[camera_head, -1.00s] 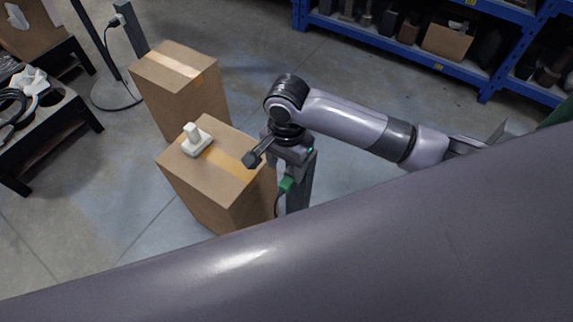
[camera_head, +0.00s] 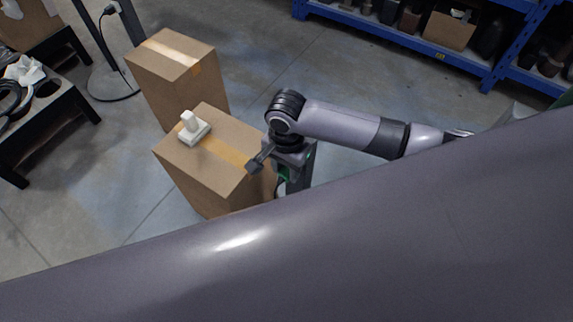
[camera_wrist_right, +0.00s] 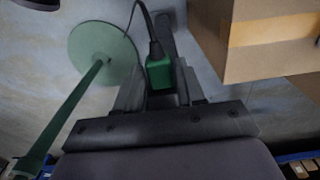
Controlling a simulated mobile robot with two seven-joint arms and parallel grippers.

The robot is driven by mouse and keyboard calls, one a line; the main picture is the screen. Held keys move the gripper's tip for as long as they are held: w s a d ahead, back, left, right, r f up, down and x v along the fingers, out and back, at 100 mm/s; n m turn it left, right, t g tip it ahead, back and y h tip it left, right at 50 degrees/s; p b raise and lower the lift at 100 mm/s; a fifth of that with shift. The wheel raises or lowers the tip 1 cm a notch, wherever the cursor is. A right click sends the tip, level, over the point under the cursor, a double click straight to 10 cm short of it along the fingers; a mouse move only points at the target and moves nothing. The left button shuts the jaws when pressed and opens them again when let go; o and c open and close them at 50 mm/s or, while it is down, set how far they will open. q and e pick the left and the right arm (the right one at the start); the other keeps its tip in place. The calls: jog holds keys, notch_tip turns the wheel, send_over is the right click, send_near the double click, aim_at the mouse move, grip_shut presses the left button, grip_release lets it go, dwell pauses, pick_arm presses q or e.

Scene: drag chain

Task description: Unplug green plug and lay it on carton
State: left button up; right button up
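The green plug (camera_wrist_right: 160,73) shows in the right wrist view with a black cable running up from it. It lies between the two fingers of my right gripper (camera_wrist_right: 161,88); I cannot tell whether both fingers press on it. In the head view the right gripper (camera_head: 284,158) is at the top of a grey post (camera_head: 300,180), with a bit of the green plug (camera_head: 284,173) just below it. The near carton (camera_head: 195,172) stands directly left of the post, its taped top facing up. My left gripper is not in view.
A white block-shaped object (camera_head: 194,130) sits on the near carton's top. A second, taller carton (camera_head: 180,85) stands behind. A black table (camera_head: 45,120) is at left, a blue shelf (camera_head: 400,35) at back. My own arm link covers the lower head view.

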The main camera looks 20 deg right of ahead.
aim_at(279, 183)
grip_shut()
jog(key=shift+s+a, duration=0.15)
jog(key=shift+a, duration=0.05)
jog(key=shift+s+a+p, duration=0.8)
jog(key=shift+a+p, duration=0.2)
jog(key=shift+p, duration=0.65)
jog(key=shift+a, duration=0.1)
jog(key=s+a+p, duration=0.3)
jog(key=shift+a, duration=0.35)
dwell(0.3)
